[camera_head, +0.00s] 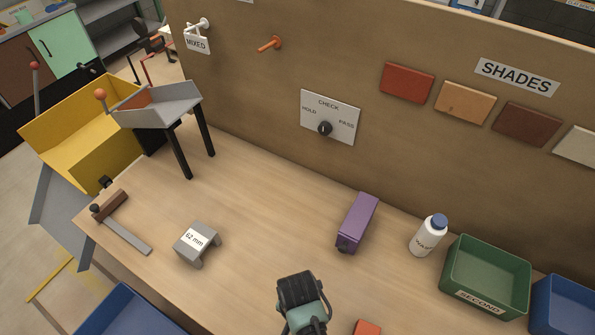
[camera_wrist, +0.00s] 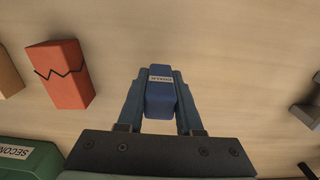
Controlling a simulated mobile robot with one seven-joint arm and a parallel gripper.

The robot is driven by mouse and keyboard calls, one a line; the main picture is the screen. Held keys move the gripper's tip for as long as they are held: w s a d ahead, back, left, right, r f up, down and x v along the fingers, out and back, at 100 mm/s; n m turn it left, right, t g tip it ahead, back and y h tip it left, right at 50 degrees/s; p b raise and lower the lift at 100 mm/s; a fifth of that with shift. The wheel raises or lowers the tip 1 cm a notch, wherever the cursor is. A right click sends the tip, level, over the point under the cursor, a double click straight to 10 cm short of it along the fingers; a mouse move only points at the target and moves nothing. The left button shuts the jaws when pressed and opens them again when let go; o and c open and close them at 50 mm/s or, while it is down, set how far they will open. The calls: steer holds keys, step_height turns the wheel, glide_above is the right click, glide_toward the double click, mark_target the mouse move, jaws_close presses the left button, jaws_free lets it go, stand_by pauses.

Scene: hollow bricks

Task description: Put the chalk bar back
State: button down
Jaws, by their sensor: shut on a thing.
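My gripper (camera_head: 302,290) is low over the front middle of the table in the head view. In the wrist view my gripper (camera_wrist: 160,80) is shut on a blue bar (camera_wrist: 159,102), one finger on each side. The bar has a small white label with dark lettering that I cannot read surely, so I cannot confirm it is the chalk bar. The bar is hidden behind my gripper in the head view. I cannot tell whether it touches the table.
A red brick with a dark zigzag line (camera_wrist: 58,75) lies left of my gripper. A purple brick (camera_head: 358,220), white bottle (camera_head: 428,238), green "SECOND" bin (camera_head: 488,262) and blue bin (camera_head: 568,303) stand behind and right. A grey "62 mm" gauge (camera_head: 190,247) and hammer (camera_head: 125,232) lie left.

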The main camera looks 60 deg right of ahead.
steer(key=shift+f, duration=2.25)
steer(key=shift+f, duration=0.2)
steer(key=c, duration=0.6)
jaws_free()
steer(key=shift+o, duration=0.2)
